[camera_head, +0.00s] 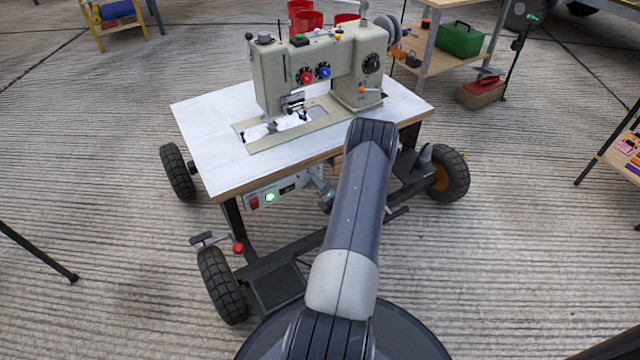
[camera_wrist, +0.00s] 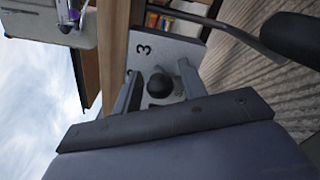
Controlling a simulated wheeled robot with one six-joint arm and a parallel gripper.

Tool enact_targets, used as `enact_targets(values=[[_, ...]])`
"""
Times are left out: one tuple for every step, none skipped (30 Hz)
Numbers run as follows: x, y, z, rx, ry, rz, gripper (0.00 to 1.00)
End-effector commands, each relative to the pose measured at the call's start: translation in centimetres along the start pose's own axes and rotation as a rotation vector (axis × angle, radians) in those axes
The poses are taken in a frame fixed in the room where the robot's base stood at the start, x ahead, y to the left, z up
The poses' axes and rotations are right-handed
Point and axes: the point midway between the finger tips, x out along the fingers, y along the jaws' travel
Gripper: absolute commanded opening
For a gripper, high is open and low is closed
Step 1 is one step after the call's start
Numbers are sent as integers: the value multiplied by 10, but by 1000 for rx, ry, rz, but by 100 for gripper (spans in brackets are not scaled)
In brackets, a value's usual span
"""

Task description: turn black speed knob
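The black speed knob (camera_wrist: 160,85) shows in the wrist view as a round knob on a grey panel marked with digits, one of them a 3. My gripper (camera_wrist: 161,84) is open, with one finger on each side of the knob and a narrow gap visible on both sides. I cannot tell how deep the fingertips reach. In the head view my gripper (camera_head: 324,194) is at the right part of the control panel (camera_head: 262,189) under the table's front edge, and the knob is hidden behind it. The panel also has a red switch (camera_head: 254,202) and a lit green button (camera_head: 270,197).
A sewing machine (camera_head: 285,75) stands on a white-topped table (camera_head: 205,125) with wheels. The table edge lies just above my gripper. A red-knobbed lever (camera_head: 238,248) sticks out at lower left. A wooden shelf cart with a green box (camera_head: 460,39) stands behind.

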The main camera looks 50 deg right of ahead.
Motion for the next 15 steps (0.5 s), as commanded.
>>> enact_targets(values=[[0, 0, 0, 0, 0, 0, 44], [0, 0, 0, 0, 0, 0, 44], [0, 0, 0, 0, 0, 0, 44], [0, 0, 0, 0, 0, 0, 44], [0, 0, 0, 0, 0, 0, 44], [0, 0, 0, 0, 0, 0, 44], [0, 0, 0, 0, 0, 0, 44], [-1, 0, 0, 0, 0, 0, 44], [-2, 0, 0, 0, 0, -1, 44], [-4, 0, 0, 0, -1, -1, 44], [-7, 0, 1, 1, -1, -2, 44], [-12, 0, 1, 1, -2, -3, 44], [-16, 1, 1, 2, -2, -3, 44], [-21, 1, 2, 3, -1, -4, 44], [-28, 1, 2, 3, -3, -4, 44]])
